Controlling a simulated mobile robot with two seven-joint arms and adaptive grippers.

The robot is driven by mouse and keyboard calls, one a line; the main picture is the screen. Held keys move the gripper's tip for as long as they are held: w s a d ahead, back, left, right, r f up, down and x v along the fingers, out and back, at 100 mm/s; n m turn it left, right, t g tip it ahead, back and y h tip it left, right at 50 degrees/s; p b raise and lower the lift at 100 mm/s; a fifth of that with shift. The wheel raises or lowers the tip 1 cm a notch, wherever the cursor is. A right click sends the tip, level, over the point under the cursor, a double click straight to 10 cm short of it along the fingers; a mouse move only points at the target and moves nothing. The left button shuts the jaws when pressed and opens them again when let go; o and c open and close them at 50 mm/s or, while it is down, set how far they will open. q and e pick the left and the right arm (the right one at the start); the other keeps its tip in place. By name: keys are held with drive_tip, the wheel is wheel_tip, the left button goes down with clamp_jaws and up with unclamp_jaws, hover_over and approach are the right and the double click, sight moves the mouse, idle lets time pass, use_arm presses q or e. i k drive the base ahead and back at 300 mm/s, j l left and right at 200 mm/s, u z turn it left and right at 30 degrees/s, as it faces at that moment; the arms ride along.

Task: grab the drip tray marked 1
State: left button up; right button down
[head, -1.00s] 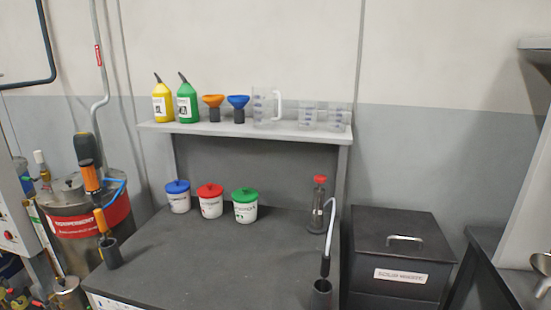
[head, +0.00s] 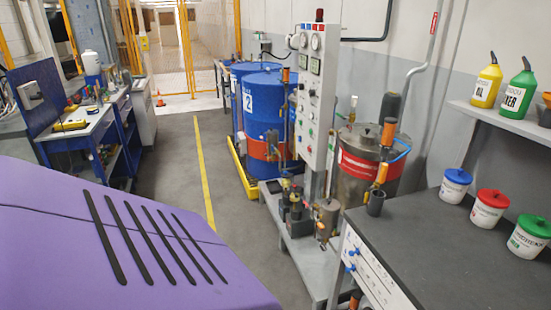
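No tray with a readable mark 1 shows in the head view. A yellow tray (head: 239,176) lies on the floor under the blue drums, and I see no number on it. The front blue drum (head: 262,105) carries a white label with a 2. A second blue drum (head: 238,78) stands behind it, partly hidden. Neither of my grippers is in view.
A purple slotted surface (head: 130,210) fills the lower left; I cannot tell what it belongs to. A grey control panel (head: 315,95), a metal tank (head: 362,165) and a dark bench (head: 430,240) stand right. The yellow-lined floor (head: 203,175) is clear. A blue workbench (head: 85,135) stands left.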

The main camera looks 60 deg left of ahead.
sight(274, 187)
drive_tip(key=u, duration=1.85)
drive_tip(key=i+u, duration=0.35)
drive_tip(key=i, duration=1.4)
drive_tip(key=i+z, duration=0.1)
drive_tip(key=i, duration=0.45)
drive_tip(key=i+j+z, duration=0.1)
drive_tip(key=i, duration=0.4)
drive_tip(key=i+j+z, duration=0.1)
drive_tip(key=i, duration=0.4)
drive_tip(key=i+j+z, duration=0.2)
drive_tip(key=i+z, duration=0.25)
drive_tip(key=i+j+z, duration=0.85)
drive_tip(key=k, duration=0.05)
